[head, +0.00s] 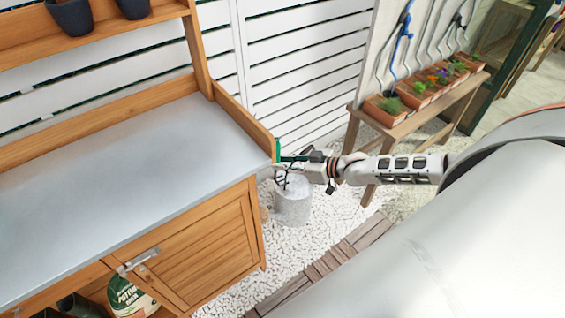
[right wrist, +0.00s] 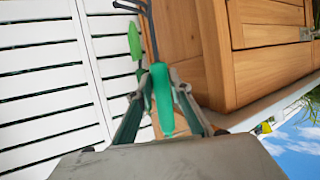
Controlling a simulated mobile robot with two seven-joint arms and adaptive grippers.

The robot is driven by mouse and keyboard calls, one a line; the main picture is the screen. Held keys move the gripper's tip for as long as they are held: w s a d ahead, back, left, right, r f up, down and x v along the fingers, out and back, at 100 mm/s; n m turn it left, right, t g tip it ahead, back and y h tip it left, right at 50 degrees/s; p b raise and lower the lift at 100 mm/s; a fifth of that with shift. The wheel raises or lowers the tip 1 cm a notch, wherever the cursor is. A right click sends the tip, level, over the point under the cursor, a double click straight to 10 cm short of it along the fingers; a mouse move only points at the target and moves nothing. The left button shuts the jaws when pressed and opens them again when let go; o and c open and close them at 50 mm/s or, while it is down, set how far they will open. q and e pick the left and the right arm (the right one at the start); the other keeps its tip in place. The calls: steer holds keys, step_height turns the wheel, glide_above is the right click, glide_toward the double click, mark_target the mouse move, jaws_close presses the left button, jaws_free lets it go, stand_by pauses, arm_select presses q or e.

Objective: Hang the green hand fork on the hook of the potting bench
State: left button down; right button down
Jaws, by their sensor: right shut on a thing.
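The green hand fork (head: 277,150) is upright beside the right end of the potting bench (head: 120,170), its dark tines pointing down. My right gripper (head: 284,160) is shut on its green handle. In the right wrist view the handle (right wrist: 162,100) sits between the fingers of my right gripper (right wrist: 160,84), with the shaft and tines running to the top edge. The wooden bench side (right wrist: 180,50) is close by on the right there. I cannot make out the hook, nor whether the fork touches it. My left gripper is out of view.
A small green tool-like piece (right wrist: 135,40) shows beyond the fork. A grey metal bucket (head: 293,203) stands on the gravel below my gripper. A wooden rack with flower pots (head: 388,108) stands at right. A white slatted fence (head: 305,70) runs behind. The benchtop is clear.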

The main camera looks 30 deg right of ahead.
steer(key=c, duration=1.8)
jaws_free()
steer(key=shift+o, duration=0.2)
steer(key=v, duration=1.2)
steer(key=s+a+f+h, duration=0.1)
steer(key=s+a+f, duration=0.3)
steer(key=a, duration=0.3)
steer(key=s+a+f+m+h, duration=0.1)
steer(key=s+a+f+h, duration=0.1)
steer(key=s+a+f, duration=0.2)
steer(key=s+a+f+g+h, duration=0.1)
steer(key=s+a+f, duration=0.3)
steer(key=a, duration=0.5)
steer(key=shift+s+a+m, duration=0.35)
steer(key=shift+s+m, duration=0.05)
steer(key=shift+s, duration=0.5)
